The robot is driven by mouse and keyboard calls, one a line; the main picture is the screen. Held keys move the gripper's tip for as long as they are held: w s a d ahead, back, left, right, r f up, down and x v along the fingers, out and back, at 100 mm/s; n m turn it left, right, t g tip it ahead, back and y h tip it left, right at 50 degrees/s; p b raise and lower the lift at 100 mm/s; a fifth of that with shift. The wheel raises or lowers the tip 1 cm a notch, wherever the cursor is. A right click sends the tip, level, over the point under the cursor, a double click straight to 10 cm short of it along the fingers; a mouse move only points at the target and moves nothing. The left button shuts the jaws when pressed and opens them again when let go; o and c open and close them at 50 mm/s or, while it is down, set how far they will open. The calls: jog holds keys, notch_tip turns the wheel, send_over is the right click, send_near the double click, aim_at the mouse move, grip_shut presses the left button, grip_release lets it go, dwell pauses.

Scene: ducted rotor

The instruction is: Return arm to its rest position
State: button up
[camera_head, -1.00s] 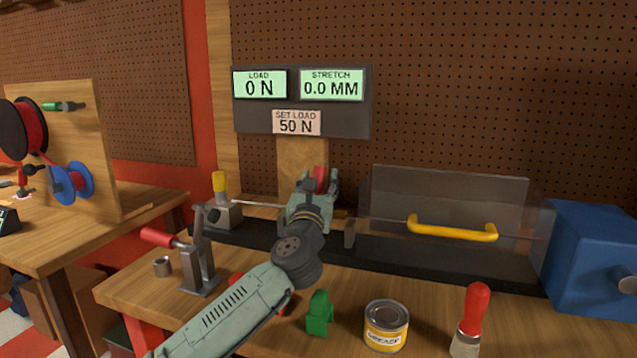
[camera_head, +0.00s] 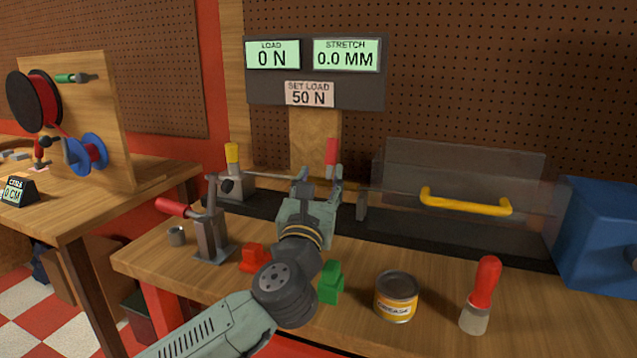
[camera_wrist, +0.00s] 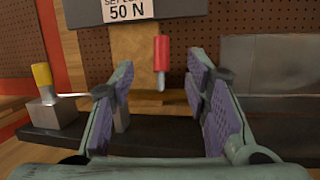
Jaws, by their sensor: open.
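My gripper (camera_head: 318,178) is open and empty over the bench, in front of the dark rail of the test rig. In the wrist view my gripper (camera_wrist: 160,95) has its two purple-padded fingers wide apart. A red handle (camera_head: 331,152) stands just beyond the fingertips; in the wrist view the red handle (camera_wrist: 162,58) shows between them, farther back, and nothing is held. My arm reaches in from the bottom of the head view.
The workbench (camera_head: 150,262) holds a red-handled clamp (camera_head: 208,235), a green block (camera_head: 331,283), a grease can (camera_head: 396,296) and a red-handled tool (camera_head: 483,293). A clear cover with a yellow handle (camera_head: 466,203) and a blue box (camera_head: 605,235) stand right.

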jog(key=shift+s, duration=0.6)
